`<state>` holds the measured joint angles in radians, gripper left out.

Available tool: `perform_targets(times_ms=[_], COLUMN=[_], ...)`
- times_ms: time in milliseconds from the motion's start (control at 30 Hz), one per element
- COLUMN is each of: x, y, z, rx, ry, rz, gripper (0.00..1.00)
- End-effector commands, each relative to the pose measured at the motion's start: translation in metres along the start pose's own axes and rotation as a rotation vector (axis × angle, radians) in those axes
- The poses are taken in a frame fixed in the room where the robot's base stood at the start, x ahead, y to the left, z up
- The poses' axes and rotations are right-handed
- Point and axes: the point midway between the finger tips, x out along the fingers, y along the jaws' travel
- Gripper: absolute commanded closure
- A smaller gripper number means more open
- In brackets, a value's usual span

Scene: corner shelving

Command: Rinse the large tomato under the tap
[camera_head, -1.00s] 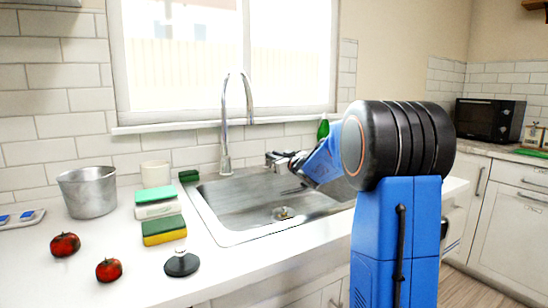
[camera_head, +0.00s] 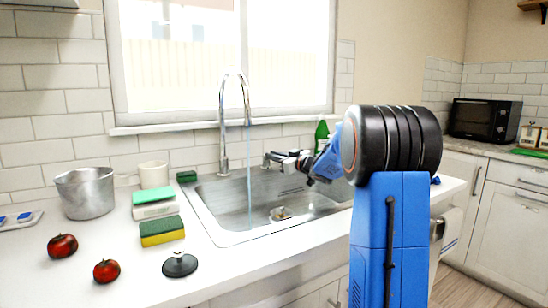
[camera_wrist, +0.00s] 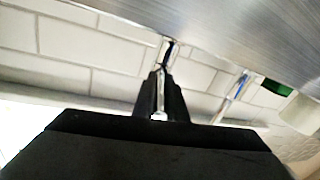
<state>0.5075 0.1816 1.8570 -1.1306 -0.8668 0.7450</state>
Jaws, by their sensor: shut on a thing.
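Two red tomatoes sit on the counter at the left, a back one (camera_head: 62,246) and a front one (camera_head: 106,271); they look close in size. The tall curved tap (camera_head: 223,120) stands behind the sink (camera_head: 215,226), and a thin stream of water (camera_head: 249,185) falls from its spout into the basin. My gripper (camera_head: 283,158) is at the tap's lever (camera_head: 267,160), right of the spout's base. In the wrist view my gripper (camera_wrist: 161,92) has its fingers shut around the slim metal lever. No tomato is in my gripper.
A metal pot (camera_head: 86,194), a white cup (camera_head: 153,174), sponges (camera_head: 162,231) and a black sink plug (camera_head: 180,264) stand left of the sink. A green bottle (camera_head: 321,135) stands behind my arm. The basin is empty apart from the water.

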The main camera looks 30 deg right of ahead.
Motion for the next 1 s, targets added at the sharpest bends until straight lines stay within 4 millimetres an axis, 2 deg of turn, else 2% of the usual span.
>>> perform_targets(times_ms=[133, 167, 200, 233, 533, 667, 767, 1000], x=[0.003, 0.003, 0.003, 0.003, 0.0, -0.009, -0.023, -0.071], y=[0.001, 0.001, 0.001, 0.001, 0.0, 0.001, 0.001, 0.001], z=[-0.004, -0.004, -0.003, -0.003, -0.002, -0.002, -0.002, -0.002], rx=[-0.001, -0.001, 0.0, 0.0, -0.001, -0.001, -0.001, -0.001], ry=[0.005, 0.006, 0.005, 0.005, 0.003, 0.003, 0.003, 0.003], rz=[0.003, 0.003, 0.003, 0.002, 0.002, 0.003, 0.003, 0.005], gripper=[1.0, 0.81, 0.72, 0.7, 0.7, 0.7, 0.7, 0.7])
